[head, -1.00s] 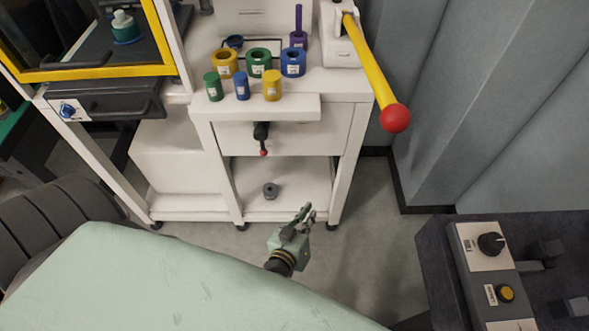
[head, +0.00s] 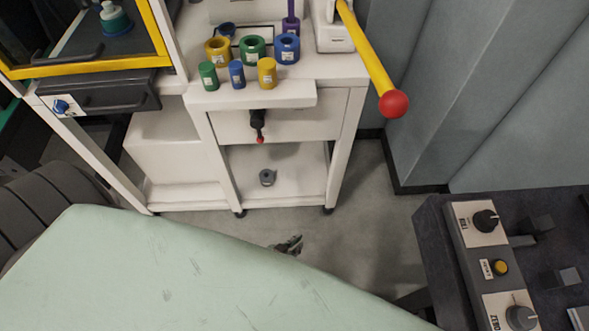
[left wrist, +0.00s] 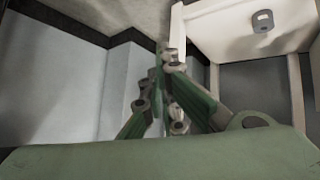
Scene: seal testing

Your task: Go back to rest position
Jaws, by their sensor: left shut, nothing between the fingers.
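My left gripper (head: 290,245) shows only by its fingers, just past the edge of my pale green arm in the head view. The rest of it is hidden behind that arm. In the left wrist view the left gripper's fingers (left wrist: 165,75) come together at the tips, with nothing between them. The fingers are over the floor in front of the white cart (head: 345,150), apart from it. My right gripper is not in view.
Colored rings and cylinders, such as a yellow cylinder (head: 267,73), stand on the cart. A yellow lever with a red knob (head: 394,103) juts out at its right. A small grey part (head: 267,177) lies on the lower shelf. A dark control bench (head: 440,235) stands at right.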

